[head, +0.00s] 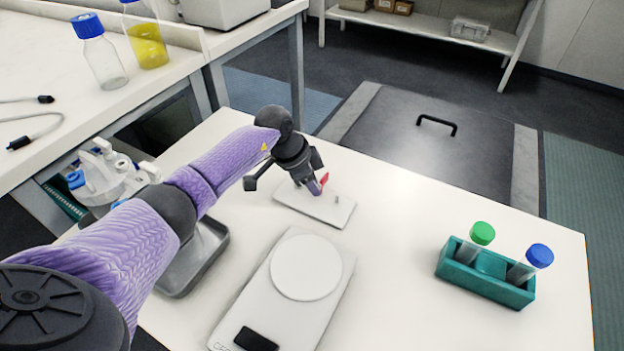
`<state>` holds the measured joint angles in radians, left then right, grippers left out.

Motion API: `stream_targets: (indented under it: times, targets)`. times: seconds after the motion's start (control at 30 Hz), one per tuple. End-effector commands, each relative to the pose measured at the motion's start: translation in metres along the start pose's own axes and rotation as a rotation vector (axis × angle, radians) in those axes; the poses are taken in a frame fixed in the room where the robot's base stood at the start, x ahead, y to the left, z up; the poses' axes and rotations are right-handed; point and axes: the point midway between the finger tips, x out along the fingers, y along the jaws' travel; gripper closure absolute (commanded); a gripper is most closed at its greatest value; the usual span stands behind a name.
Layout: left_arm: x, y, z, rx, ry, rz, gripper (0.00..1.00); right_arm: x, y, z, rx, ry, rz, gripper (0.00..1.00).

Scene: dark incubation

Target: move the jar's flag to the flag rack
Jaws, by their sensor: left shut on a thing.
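A small red flag (324,179) shows at the fingertips of my left gripper (317,187). The gripper is shut on it, and the fingers hide much of it. The gripper is over the flag rack, a flat white plate (322,212) with a small grey peg. I cannot tell whether the flag touches the plate. I cannot make out which vessel is the jar. My right gripper is out of view.
A white balance (240,305) stands in front of the plate. A grey tray (203,264) lies under my left arm. A teal rack (485,284) with green-capped and blue-capped tubes is at the right. The table between is clear.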

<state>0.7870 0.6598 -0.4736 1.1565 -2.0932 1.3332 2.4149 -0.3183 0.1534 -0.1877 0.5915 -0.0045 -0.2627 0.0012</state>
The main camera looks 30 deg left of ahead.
Motion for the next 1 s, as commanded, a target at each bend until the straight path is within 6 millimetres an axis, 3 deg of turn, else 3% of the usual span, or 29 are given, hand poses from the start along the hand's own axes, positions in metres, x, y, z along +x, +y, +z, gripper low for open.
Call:
stream_targets:
  times: [0.13, 0.17, 0.3, 0.37, 0.63, 0.9, 1.0]
  targets:
    - [0.000, 0.000, 0.000, 0.000, 0.000, 0.000, 1.00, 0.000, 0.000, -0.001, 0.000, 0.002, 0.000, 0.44]
    - [0.000, 0.000, 0.000, 0.000, 0.000, 0.000, 0.72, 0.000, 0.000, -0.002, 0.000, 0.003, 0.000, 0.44]
    - [0.000, 0.000, 0.000, 0.000, 0.000, 0.000, 0.42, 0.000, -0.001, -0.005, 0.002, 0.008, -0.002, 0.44]
    - [0.000, 0.000, 0.000, 0.000, 0.000, 0.000, 0.33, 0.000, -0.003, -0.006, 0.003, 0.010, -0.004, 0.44]
    - [-0.006, 0.000, -0.001, 0.000, 0.001, -0.002, 0.33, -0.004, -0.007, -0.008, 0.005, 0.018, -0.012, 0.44]
    - [-0.076, -0.001, -0.003, 0.001, 0.001, -0.005, 0.33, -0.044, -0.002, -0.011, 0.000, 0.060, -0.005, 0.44]
    - [-0.092, -0.001, -0.002, 0.000, 0.001, -0.003, 0.33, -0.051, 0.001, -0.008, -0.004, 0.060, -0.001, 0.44]
